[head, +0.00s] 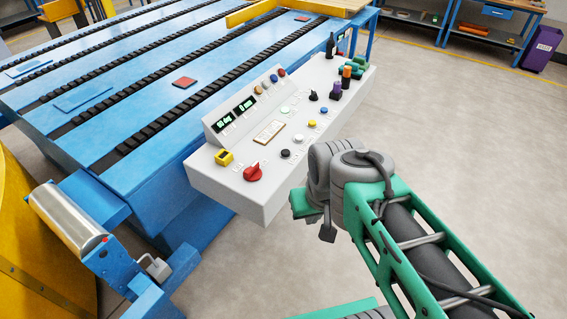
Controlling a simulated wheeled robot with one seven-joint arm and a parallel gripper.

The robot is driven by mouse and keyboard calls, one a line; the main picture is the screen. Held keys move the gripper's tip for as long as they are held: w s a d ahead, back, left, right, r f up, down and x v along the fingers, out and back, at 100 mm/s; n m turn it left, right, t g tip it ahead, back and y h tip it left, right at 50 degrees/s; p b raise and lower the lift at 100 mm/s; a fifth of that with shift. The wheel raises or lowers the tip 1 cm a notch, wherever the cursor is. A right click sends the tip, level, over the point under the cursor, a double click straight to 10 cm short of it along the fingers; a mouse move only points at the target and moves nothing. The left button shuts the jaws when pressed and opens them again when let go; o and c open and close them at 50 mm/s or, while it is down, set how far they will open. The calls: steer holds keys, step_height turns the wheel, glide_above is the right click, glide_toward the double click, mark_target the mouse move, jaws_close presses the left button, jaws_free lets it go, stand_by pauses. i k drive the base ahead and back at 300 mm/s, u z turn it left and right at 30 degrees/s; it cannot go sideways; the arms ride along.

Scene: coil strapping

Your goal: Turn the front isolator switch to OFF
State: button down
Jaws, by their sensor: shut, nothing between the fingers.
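The likely front isolator switch is the red rotary knob (253,173) at the near left corner of the sloping grey control panel (225,186). Its raised grip lies at a slant, but its markings are too small to read, so I cannot tell its position. My arm reaches in from the lower right, and its grey joint is to the right of the red knob, apart from it in the picture. My gripper's fingers do not show; the arm's joint and links may hide them.
A yellow-framed button (224,157), a black button (285,154), a black selector (314,96) and two lit displays (244,105) share the panel. The blue conveyor table (120,120) stands behind it. A metal roller (66,212) is at left. Open floor (470,150) lies right.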

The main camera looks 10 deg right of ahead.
mark_target(253, 172)
steer(key=i, duration=0.75)
steer(key=u, duration=2.35)
steer(key=k, duration=0.4)
steer(key=u, duration=0.55)
steer(key=i, duration=0.5)
